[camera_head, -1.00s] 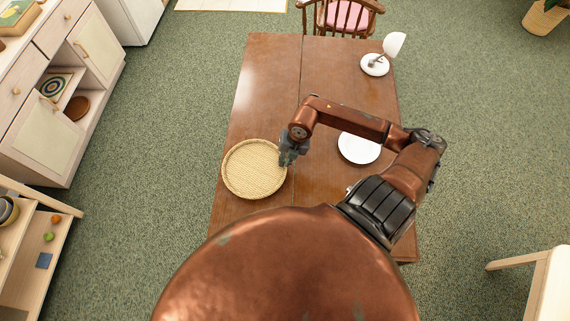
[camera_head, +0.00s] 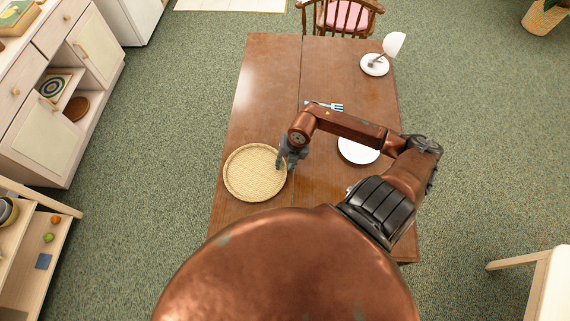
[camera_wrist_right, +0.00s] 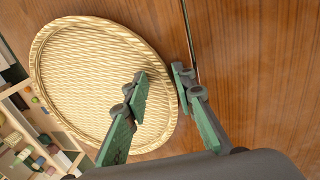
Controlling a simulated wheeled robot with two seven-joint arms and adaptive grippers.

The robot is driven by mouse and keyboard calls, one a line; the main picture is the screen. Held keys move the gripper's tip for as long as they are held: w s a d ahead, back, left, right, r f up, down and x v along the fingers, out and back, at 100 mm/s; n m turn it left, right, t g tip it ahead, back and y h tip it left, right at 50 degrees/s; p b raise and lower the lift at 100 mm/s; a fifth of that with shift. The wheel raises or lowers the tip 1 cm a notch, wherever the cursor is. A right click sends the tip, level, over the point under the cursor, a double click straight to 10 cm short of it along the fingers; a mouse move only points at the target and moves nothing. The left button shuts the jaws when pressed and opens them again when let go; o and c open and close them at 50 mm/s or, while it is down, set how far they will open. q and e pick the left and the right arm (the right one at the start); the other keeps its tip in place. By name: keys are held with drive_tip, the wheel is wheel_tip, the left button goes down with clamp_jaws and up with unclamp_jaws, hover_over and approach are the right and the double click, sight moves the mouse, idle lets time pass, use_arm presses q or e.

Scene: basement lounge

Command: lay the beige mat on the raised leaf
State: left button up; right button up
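The beige mat (camera_head: 250,175) is a round woven piece with a raised rim, lying at the near left of the brown wooden table (camera_head: 270,90). It also fills the left of the right wrist view (camera_wrist_right: 90,75). My right gripper (camera_head: 288,160) is at its right edge. In the wrist view its green fingers (camera_wrist_right: 162,82) are apart, one over the woven face and one outside the rim. A seam (camera_head: 301,75) runs along the table; I cannot tell which leaf is raised. My left gripper is not in view.
A white plate (camera_head: 358,150) is partly under my right forearm, and a blue fork (camera_head: 330,106) lies just beyond it. The far left of the table is clear. A chair (camera_head: 342,17) stands behind.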

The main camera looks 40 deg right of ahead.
drive_tip(key=p+v, duration=0.1)
drive_tip(key=v, duration=1.1)
